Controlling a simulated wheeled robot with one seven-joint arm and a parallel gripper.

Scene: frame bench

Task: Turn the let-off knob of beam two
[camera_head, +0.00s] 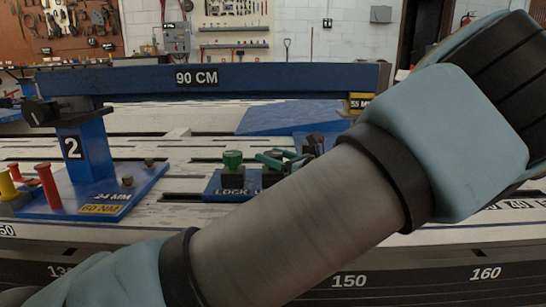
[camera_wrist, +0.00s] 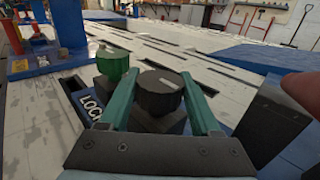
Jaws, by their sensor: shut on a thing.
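A blue beam (camera_head: 290,78) labelled 90 CM spans the bench; its left end rests at a blue post (camera_head: 82,152) marked 2. A blue plate (camera_head: 215,190) lettered LOCK, the rest of its lettering hidden by my arm, carries a green knob (camera_head: 233,160) and, beside it, a dark round knob. In the wrist view, my gripper (camera_wrist: 160,78) has its teal fingers on either side of the dark knob (camera_wrist: 158,94), shut on it. The green knob (camera_wrist: 114,64) stands just to the left, outside the fingers. I cannot read which knob is the let-off.
Red pegs (camera_head: 48,186) and a yellow peg (camera_head: 8,186) stand left on the post's base. A blue wedge (camera_head: 290,118) lies behind the knobs. In the wrist view a grey block (camera_wrist: 270,120) stands close on the right. Slotted white bench top lies around.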

